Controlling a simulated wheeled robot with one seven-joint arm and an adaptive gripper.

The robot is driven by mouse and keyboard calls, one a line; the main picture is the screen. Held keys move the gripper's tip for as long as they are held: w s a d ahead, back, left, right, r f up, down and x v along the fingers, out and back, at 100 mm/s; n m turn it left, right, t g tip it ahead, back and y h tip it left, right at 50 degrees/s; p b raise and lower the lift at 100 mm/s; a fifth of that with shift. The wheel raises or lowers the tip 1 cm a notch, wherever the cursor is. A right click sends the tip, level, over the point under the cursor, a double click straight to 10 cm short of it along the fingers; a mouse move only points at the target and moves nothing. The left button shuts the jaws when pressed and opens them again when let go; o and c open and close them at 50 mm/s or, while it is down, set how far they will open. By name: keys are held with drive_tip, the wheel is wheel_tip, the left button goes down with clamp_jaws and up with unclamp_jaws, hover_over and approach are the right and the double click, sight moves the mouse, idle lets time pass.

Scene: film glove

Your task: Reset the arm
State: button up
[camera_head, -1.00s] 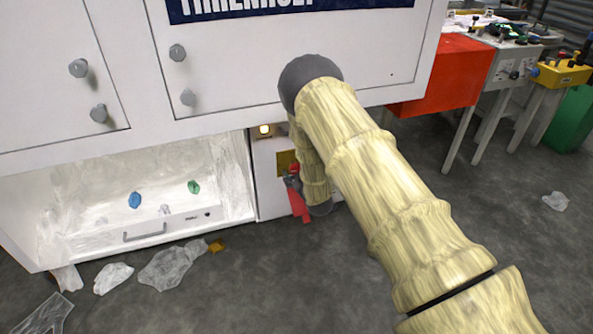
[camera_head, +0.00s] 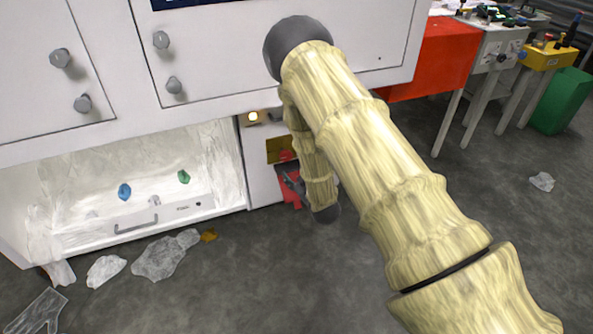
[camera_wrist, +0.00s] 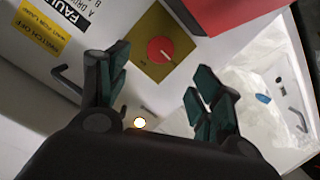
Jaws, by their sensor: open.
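My arm, in a pale yellow ribbed cover, reaches from the lower right of the head view and bends down in front of the white cabinet. My gripper (camera_head: 290,184) is partly hidden behind the forearm, in front of the narrow panel right of the open bay. In the wrist view my gripper (camera_wrist: 160,88) has its two dark green fingers spread wide, with nothing between them. Beyond the fingers is a red round knob (camera_wrist: 160,50) on a yellow plate (camera_wrist: 150,72), apart from the fingers.
The open bay holds a drawer (camera_head: 140,222), a blue piece (camera_head: 124,191) and a green piece (camera_head: 184,176). Crumpled film (camera_head: 165,255) lies on the floor. A red box (camera_head: 435,60) and yellow box (camera_head: 545,58) stand right. Floor at lower middle is clear.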

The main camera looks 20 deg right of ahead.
drive_tip(key=shift+f, duration=0.1)
drive_tip(key=s+f+m+g+h, duration=0.15)
drive_tip(key=s+f+g, duration=0.25)
drive_tip(key=s+f, duration=0.5)
drive_tip(key=s+f+m+g, duration=0.25)
drive_tip(key=s+f, duration=0.35)
drive_tip(key=s, duration=0.7)
drive_tip(key=s+a+f+m+g, duration=0.1)
drive_tip(key=s+a+g, duration=0.15)
drive_tip(key=s, duration=0.75)
drive_tip(key=s+a+f+m+g, duration=0.1)
drive_tip(key=s+g, duration=0.3)
drive_tip(key=s, duration=0.5)
drive_tip(key=s+a+g, duration=0.1)
drive_tip(key=s+g, duration=0.2)
drive_tip(key=s, duration=0.7)
wheel_tip(320, 180, up, 32)
drive_tip(key=p, duration=3.1)
drive_tip(key=shift+s+a+f+y+p, duration=0.15)
drive_tip(key=shift+s+f+y+p, duration=0.1)
drive_tip(key=shift+y+p, duration=0.15)
